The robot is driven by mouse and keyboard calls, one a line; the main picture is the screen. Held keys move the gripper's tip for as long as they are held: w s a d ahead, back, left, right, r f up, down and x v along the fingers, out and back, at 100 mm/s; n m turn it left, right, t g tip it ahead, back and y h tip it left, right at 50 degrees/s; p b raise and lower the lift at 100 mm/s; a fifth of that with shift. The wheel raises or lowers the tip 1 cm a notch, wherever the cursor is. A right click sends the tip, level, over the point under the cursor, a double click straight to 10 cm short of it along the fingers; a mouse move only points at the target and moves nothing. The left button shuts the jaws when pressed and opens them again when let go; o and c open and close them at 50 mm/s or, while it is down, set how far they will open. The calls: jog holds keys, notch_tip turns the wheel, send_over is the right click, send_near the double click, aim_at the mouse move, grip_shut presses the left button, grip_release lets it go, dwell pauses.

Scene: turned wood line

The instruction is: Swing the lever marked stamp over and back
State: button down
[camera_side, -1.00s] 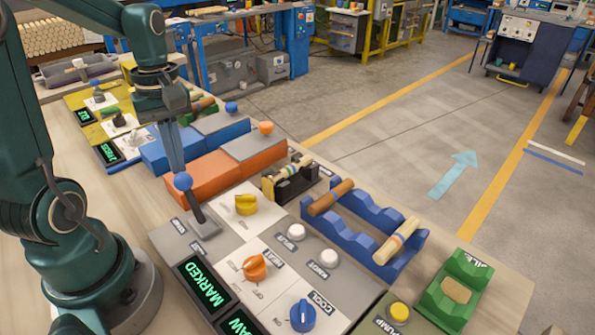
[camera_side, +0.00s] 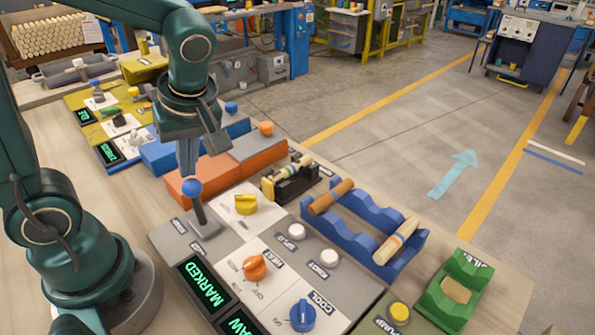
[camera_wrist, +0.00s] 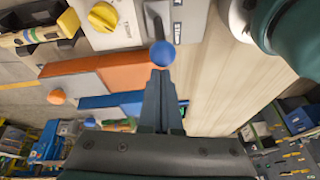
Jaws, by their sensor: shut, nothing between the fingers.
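The lever (camera_side: 199,212) is a dark stick with a blue ball knob (camera_side: 191,187), standing on a grey plate of the console. It leans slightly toward the back left, near upright. My gripper (camera_side: 188,172) is shut and empty, pointing down, with its fingertips right at the far side of the knob. In the wrist view the blue knob (camera_wrist: 162,54) sits just beyond my fingertips (camera_wrist: 160,76); they look in contact, though a small gap cannot be ruled out. The small labels beside the lever are hard to read. A display (camera_side: 206,284) in front of it reads MARKED.
A yellow knob (camera_side: 245,205), an orange knob (camera_side: 255,268) and a blue knob (camera_side: 302,315) stand near the lever. Orange blocks (camera_side: 208,177) lie behind it. A blue rack (camera_side: 352,213) with turned wood pieces is to the right.

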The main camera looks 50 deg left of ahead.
aim_at(197, 184)
jog(key=d+y, duration=0.3)
jog(key=d, duration=0.1)
jog(key=shift+d+f+y, duration=0.15)
jog(key=shift+y, duration=0.15)
jog(key=shift+r, duration=0.85)
jog(key=shift+r, duration=0.1)
jog(key=shift+v, duration=2.45)
